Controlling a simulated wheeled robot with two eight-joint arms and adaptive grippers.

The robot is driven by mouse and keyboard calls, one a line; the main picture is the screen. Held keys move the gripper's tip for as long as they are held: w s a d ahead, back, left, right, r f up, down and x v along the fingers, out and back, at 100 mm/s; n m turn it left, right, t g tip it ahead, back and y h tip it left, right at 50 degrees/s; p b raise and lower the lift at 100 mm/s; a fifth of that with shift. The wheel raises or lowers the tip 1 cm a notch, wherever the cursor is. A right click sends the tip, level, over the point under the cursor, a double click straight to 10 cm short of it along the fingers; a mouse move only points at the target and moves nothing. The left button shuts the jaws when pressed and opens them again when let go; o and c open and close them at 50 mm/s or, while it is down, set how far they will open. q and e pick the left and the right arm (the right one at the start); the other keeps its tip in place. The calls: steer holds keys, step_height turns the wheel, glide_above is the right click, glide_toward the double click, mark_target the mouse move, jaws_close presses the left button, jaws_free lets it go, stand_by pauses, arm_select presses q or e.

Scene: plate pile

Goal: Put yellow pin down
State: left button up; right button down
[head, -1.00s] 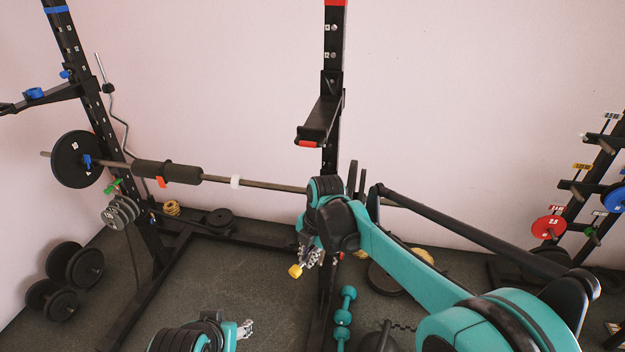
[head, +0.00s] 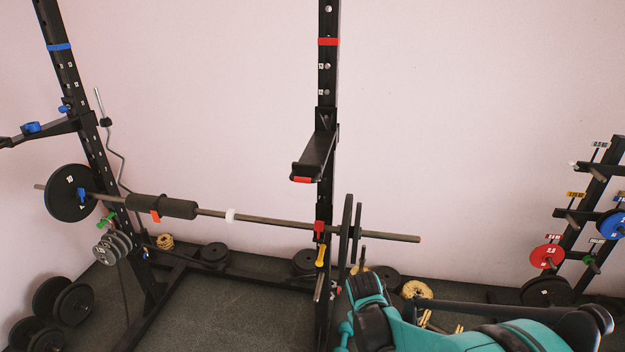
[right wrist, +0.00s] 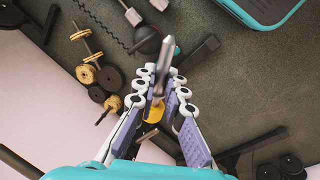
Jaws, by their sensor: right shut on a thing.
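In the right wrist view, my right gripper (right wrist: 161,78) is shut on the yellow pin (right wrist: 155,114). The pin's yellow part shows between the finger pads, and a grey metal shaft seems to stick out past the fingertips. In the head view my right arm comes in at the lower right, and its gripper and the held pin are hidden there. A yellow piece (head: 321,256) also shows upright on the rack's nearer post, below a red one. I cannot tell if it is another pin. My left gripper is not in view.
A loaded barbell (head: 275,220) crosses the rack, its black post (head: 327,90) beside my right arm. A plate stand (head: 590,190) is at the right. The wrist view shows yellow-ended weights (right wrist: 87,72) and bare grey floor (right wrist: 265,85).

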steer(key=s+d+m, duration=0.1)
steer(key=m, duration=0.1)
steer(key=s+d+f+m, duration=0.1)
steer(key=shift+d+f+m+g, duration=0.15)
steer(key=shift+d+m+g, duration=0.05)
steer(key=shift+m+g, duration=0.2)
